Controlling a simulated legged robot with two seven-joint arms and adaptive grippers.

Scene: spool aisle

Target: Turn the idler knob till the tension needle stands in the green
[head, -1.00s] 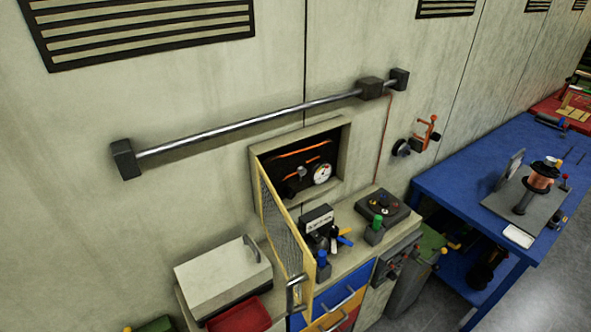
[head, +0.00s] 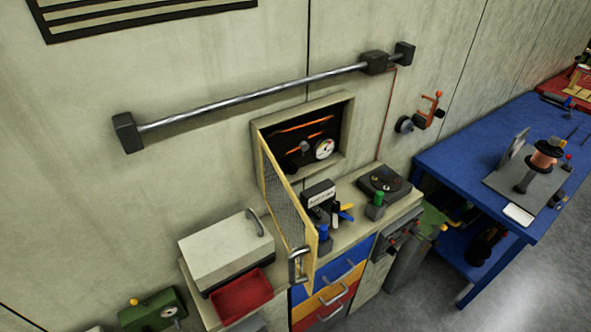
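In the head view a wall recess (head: 346,125) holds a dark panel with orange belt lines. A round white tension gauge (head: 324,149) sits at the panel's lower right; its needle and any green band are too small to read. A small grey knob (head: 305,147) is just left of the gauge. A yellow-framed mesh door (head: 284,205) stands swung open in front of the recess's left side, with a metal handle (head: 298,264) near its lower end. Neither of my grippers shows.
Below the recess, a counter carries a white lidded box (head: 226,247), a red tray (head: 241,294), a tool holder (head: 319,192) and a dark control box (head: 384,183). A metal rail (head: 250,97) runs above. A blue table (head: 475,150) stands right, with grey floor (head: 420,295) before it.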

